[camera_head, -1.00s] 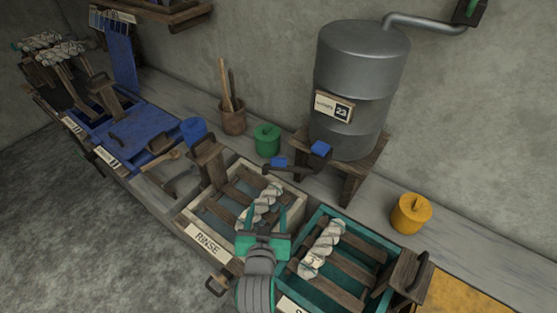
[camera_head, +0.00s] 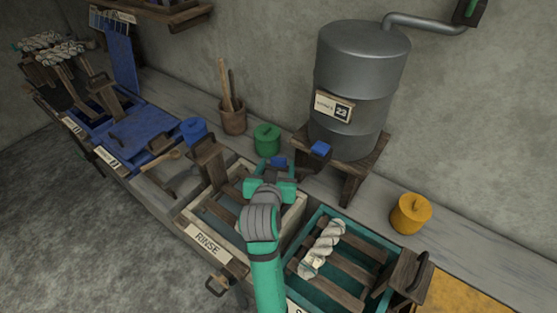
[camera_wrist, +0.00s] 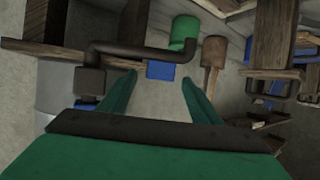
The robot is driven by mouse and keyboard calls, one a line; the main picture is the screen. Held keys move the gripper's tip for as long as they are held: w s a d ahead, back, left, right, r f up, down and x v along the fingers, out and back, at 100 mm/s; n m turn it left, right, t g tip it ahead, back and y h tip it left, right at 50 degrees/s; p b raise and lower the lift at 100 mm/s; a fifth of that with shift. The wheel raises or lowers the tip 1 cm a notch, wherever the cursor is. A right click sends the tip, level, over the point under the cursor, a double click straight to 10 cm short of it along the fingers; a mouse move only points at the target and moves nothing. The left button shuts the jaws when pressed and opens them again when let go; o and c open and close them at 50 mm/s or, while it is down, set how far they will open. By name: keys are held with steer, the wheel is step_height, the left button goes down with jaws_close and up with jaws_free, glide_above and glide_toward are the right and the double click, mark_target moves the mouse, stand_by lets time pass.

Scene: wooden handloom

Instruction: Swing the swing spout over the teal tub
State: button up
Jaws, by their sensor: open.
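The dark swing spout (camera_wrist: 135,49) runs across the wrist view, with a blue tab (camera_wrist: 160,69) on it. The blue tab also shows in the head view (camera_head: 279,162), below and left of the grey drum; my gripper hides most of the spout there. My gripper (camera_head: 270,174) is open at the tab, over the far part of the rinse tub. In the wrist view its two green fingers (camera_wrist: 158,90) stand apart, with the tab ahead between them; I cannot tell whether they touch it. The teal tub (camera_head: 362,230) is to the right, holding a white twisted skein (camera_head: 322,248) on wooden slats.
The grey drum (camera_head: 352,85) stands on a wooden stand (camera_head: 350,172) behind the tubs, with a blue block (camera_head: 320,149) at its base. A green pot (camera_head: 267,139) and brown pot (camera_head: 232,120) stand behind. My arm covers part of the rinse tub (camera_head: 207,243).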

mark_target(278, 162)
steer(key=shift+x, duration=2.3)
